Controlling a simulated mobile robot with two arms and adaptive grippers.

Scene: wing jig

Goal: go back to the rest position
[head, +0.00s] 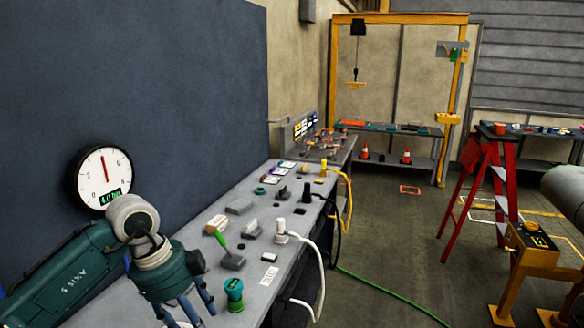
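My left arm comes in from the left, teal with a grey wrist. My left gripper (186,307) points down over the near end of the grey workbench (95,316). Its blue fingers are spread apart with nothing seen between them; it looks open. A small pale round thing lies below the fingers, cut off by the bottom edge. A green knob (234,290) stands just right of the fingers, apart from them. My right gripper is not in view.
A gauge (100,178) hangs on the dark blue wall panel (190,80). The bench holds a green-handled lever (220,240), plugs and small blocks. White, black and yellow cables hang off its edge. A red stepladder (482,185) and yellow stand (533,250) are at right; floor between is mostly clear.

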